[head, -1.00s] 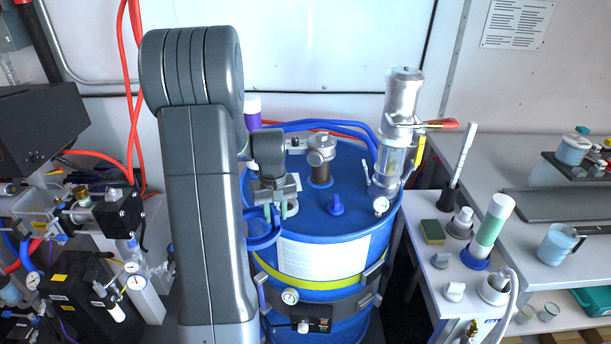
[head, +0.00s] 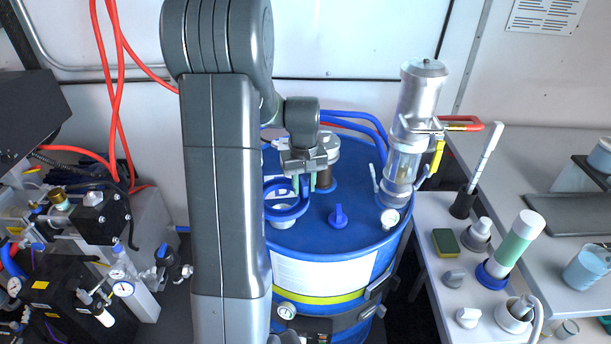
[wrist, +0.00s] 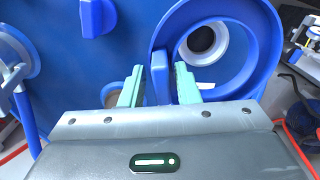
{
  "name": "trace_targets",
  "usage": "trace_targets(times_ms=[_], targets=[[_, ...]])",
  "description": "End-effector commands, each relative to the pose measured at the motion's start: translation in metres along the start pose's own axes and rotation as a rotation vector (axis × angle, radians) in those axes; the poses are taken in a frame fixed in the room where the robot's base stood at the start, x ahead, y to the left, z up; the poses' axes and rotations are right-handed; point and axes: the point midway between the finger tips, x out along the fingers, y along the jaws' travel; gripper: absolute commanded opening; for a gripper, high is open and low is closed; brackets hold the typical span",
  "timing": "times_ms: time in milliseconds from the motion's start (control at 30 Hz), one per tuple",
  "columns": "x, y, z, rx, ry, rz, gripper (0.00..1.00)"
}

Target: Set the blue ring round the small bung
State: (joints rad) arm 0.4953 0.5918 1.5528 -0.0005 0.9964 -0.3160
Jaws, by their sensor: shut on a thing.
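My gripper (head: 304,184) is shut on the upright tab of the blue ring (head: 298,209). In the wrist view the tab sits between the green fingertips (wrist: 159,86), and the ring (wrist: 262,48) extends to the right. The ring is over the left part of the blue drum's top (head: 350,240). A pale round fitting with a dark centre (wrist: 204,43), seemingly the small bung, shows through the ring opening, off-centre toward the upper left. Its pale body (head: 283,224) shows below the ring in the head view. I cannot tell the height gap between them.
A blue T-shaped handle (head: 338,216) stands on the drum top to the right of my gripper. A metal fitting (head: 326,150) is behind it, and a tall metal cylinder unit (head: 418,100) is at the right. A side table (head: 440,215) holds several small items.

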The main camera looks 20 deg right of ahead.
Motion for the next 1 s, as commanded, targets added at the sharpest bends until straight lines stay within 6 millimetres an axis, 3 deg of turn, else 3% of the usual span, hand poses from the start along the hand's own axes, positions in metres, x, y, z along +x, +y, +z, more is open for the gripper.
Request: trace_targets(times_ms=[600, 1000], targets=[[0.053, 0.0, 0.0, 0.0, -0.001, 0.0, 0.04], [0.057, 0.0, 0.0, 0.0, 0.0, 0.0, 0.04]])
